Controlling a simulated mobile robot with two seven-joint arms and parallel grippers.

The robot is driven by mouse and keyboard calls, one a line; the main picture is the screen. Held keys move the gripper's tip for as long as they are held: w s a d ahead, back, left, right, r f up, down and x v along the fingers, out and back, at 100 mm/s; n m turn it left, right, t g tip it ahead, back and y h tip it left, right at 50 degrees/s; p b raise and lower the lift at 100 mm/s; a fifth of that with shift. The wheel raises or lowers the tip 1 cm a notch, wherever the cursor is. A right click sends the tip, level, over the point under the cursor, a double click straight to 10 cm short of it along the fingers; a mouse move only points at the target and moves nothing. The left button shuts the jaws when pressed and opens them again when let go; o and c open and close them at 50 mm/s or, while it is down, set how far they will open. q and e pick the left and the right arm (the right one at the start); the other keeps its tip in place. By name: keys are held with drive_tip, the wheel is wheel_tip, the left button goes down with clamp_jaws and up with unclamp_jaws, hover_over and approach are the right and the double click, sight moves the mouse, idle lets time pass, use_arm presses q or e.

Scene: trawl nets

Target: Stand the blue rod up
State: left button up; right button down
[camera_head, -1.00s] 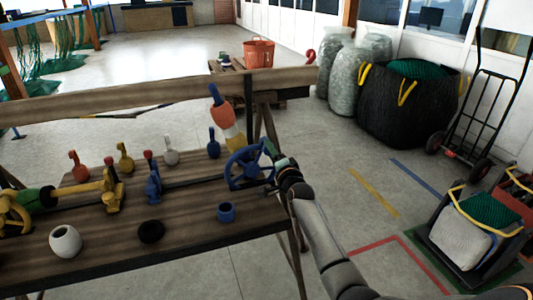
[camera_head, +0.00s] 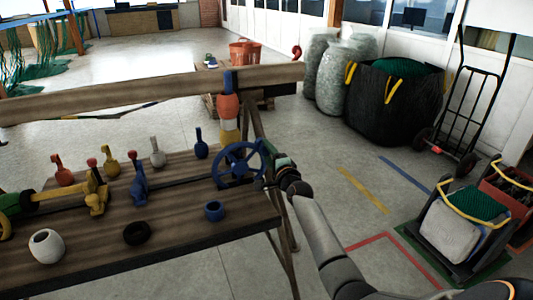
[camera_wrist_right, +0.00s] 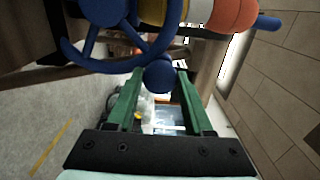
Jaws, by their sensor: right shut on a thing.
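The blue rod (camera_head: 227,79) sticks up behind the bench, with orange, white and yellow sections below it. It stands nearly upright in the head view; its tip (camera_wrist_right: 268,22) also shows at the top right of the right wrist view. In front of its lower end is a blue handwheel (camera_head: 240,147) with spokes. My right gripper (camera_head: 265,180) is at the wheel's lower right rim. In the right wrist view its green fingers are on either side of the wheel's round blue knob (camera_wrist_right: 160,76), shut on it. My left gripper is not in view.
The bench (camera_head: 180,235) holds several small handles, a white pot (camera_head: 47,246), a black ring (camera_head: 137,233) and a blue ring (camera_head: 214,210). A yellow lever (camera_head: 96,194) is at left. A wooden beam (camera_head: 120,95) runs behind.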

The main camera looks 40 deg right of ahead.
drive_tip(key=shift+d, duration=0.15)
drive_tip(key=c, duration=0.5)
unclamp_jaws()
drive_tip(key=shift+s+f, duration=0.1)
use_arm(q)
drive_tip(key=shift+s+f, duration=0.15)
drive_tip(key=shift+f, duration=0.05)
use_arm(e)
drive_tip(key=shift+o, duration=1)
drive_tip(key=shift+s+a+p, duration=0.3)
drive_tip(key=shift+s+a, duration=0.05)
drive_tip(key=shift+s, duration=0.2)
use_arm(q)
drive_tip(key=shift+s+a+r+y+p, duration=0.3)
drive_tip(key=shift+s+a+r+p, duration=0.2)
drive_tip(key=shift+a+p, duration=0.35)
use_arm(e)
drive_tip(key=v, duration=1.1)
drive_tip(key=shift+s, duration=0.15)
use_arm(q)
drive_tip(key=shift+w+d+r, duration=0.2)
use_arm(e)
drive_tip(key=shift+d, duration=0.15)
